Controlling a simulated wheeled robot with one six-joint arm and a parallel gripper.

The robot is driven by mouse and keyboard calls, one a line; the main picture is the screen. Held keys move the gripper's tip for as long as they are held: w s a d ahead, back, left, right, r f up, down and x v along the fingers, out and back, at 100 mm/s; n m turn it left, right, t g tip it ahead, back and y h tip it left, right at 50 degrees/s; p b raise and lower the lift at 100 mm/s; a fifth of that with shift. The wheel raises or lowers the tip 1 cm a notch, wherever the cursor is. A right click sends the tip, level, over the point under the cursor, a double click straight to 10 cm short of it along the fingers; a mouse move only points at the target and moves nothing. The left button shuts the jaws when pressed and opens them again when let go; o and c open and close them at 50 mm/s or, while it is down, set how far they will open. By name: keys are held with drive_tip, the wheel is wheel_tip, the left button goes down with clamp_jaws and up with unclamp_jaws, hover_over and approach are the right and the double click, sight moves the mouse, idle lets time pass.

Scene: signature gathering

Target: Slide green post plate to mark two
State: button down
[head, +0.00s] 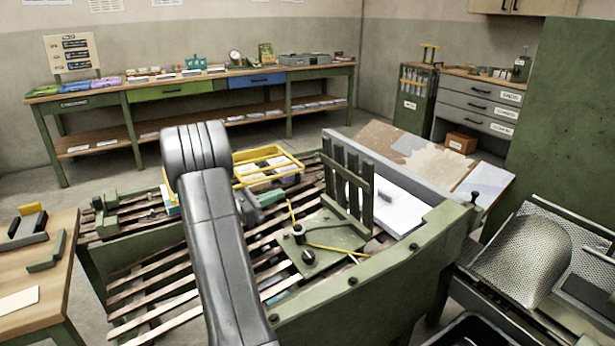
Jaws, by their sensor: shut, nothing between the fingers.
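A green plate (330,238) with several upright green slats or posts (350,187) lies on the slatted bed of the green bench (400,265), right of my arm. A black knob (308,257) stands near its front, and yellow strips or cords run from beside it. I cannot make out numbered marks on the bench. My grey arm rises from the bottom and covers the bench's left-middle part.
A yellow tray (236,172) with pale items sits at the bench's back. White sheets (395,207) lie right of the posts. A wooden table (30,285) stands left, a perforated metal trough (525,255) right. Floor shows between the bench and the back worktable (110,97).

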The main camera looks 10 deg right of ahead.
drive_tip(key=b+x, duration=0.1)
drive_tip(key=x, duration=1.2)
drive_tip(key=shift+w+d+r+b, duration=0.2)
drive_tip(key=shift+w+d+b, duration=0.05)
drive_tip(key=shift+d+b, duration=0.1)
